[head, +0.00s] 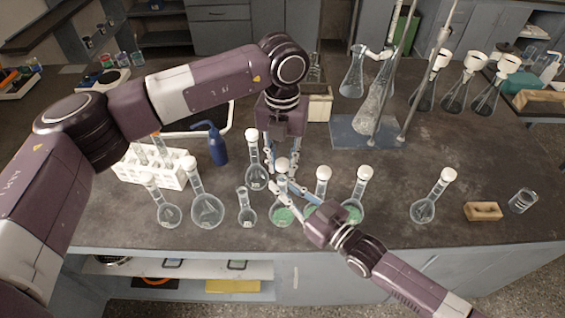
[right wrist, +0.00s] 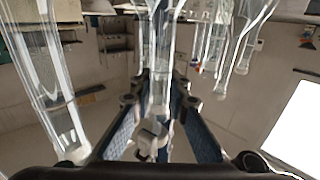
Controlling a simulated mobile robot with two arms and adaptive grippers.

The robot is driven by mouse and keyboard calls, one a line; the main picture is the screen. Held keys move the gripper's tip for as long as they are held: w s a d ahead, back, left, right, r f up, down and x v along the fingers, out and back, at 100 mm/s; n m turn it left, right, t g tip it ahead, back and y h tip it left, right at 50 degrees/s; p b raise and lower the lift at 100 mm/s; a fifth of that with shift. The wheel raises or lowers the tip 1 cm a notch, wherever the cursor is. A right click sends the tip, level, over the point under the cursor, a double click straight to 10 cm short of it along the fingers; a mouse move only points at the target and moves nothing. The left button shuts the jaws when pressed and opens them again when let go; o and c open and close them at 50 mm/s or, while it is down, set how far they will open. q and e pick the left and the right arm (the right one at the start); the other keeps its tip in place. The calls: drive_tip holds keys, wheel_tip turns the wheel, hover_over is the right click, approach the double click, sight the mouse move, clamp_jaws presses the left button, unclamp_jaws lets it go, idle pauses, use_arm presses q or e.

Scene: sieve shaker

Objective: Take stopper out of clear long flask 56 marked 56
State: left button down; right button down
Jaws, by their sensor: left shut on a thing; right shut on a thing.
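A long-necked flask with green content (head: 282,214) stands upright near the bench's front, with a white stopper (head: 282,163) above its neck. My right gripper (head: 279,186) reaches in from the lower right and is shut on the neck; the right wrist view also shows a clear neck between its fingers (right wrist: 155,112). My left gripper (head: 277,170) points down from above, shut at the stopper's level; its fingertips partly overlap the stopper. Whether the stopper is still seated is too small to tell. A clear stoppered flask (head: 256,180) stands just left. No 56 marking is readable.
Several stoppered flasks stand close by, including a large clear one (head: 207,210) and a green one (head: 352,213). A small open flask (head: 247,214) is at the left. A white rack (head: 150,172), blue bottle (head: 218,152) and stand base (head: 365,136) lie behind.

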use_arm(q)
drive_tip(key=shift+r, duration=1.9)
use_arm(e)
drive_tip(key=c, duration=1.8)
unclamp_jaws()
drive_tip(key=shift+o, duration=0.2)
